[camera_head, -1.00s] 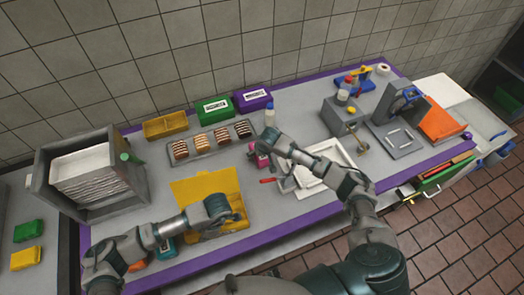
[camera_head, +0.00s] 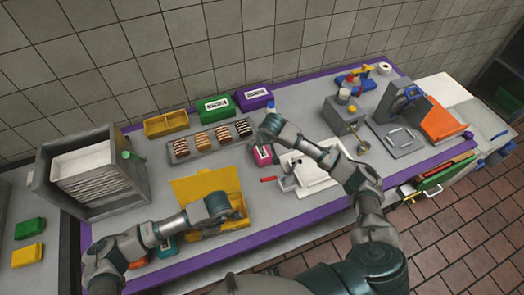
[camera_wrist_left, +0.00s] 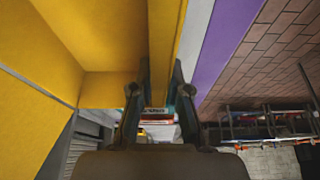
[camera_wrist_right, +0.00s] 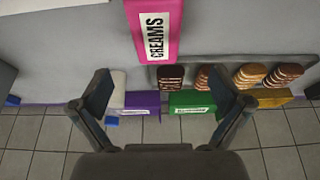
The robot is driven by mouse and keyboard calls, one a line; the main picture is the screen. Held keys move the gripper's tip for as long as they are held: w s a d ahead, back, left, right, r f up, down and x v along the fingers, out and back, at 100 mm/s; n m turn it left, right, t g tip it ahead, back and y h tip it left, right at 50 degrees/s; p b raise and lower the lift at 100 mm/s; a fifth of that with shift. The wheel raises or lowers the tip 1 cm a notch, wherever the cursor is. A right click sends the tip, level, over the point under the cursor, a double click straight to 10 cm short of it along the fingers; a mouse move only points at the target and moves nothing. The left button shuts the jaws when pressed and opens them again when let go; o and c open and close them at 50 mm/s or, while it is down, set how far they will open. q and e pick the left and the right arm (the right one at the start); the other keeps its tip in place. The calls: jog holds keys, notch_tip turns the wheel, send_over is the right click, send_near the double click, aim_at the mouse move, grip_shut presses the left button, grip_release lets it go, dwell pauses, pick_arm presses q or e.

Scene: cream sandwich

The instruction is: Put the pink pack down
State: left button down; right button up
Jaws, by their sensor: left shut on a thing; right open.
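The pink pack (camera_head: 262,155) rests on the counter behind the white tray. In the right wrist view the pink pack (camera_wrist_right: 152,32) shows a white label reading CREAMS. My right gripper (camera_wrist_right: 158,80) is open and empty, with the pack beyond its spread fingertips and apart from them. In the head view the right gripper's hand (camera_head: 277,125) is close above and behind the pack, its fingers mostly hidden. My left gripper (camera_wrist_left: 161,75) is shut on the wall of the yellow box (camera_wrist_left: 165,35). In the head view this yellow box (camera_head: 205,183) stands open at the counter's front.
A grey tray with several cookie stacks (camera_head: 208,140) lies behind the yellow box. Green (camera_head: 217,104) and purple (camera_head: 254,98) packs stand along the back. A white tray (camera_head: 312,168) lies right of the pink pack. A metal rack (camera_head: 95,170) stands at left.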

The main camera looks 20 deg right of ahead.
aim_at(261, 150)
jog(key=x, duration=0.4)
jog(key=shift+s+d+x, duration=0.15)
jog(key=shift+x, duration=1.2)
jog(key=shift+s+d+x, duration=0.1)
jog(key=shift+d+x, duration=0.05)
jog(key=shift+x, duration=1.2)
jog(key=c, duration=1.4)
notch_tip(261, 150, up, 10)
jog(key=shift+f, duration=0.1)
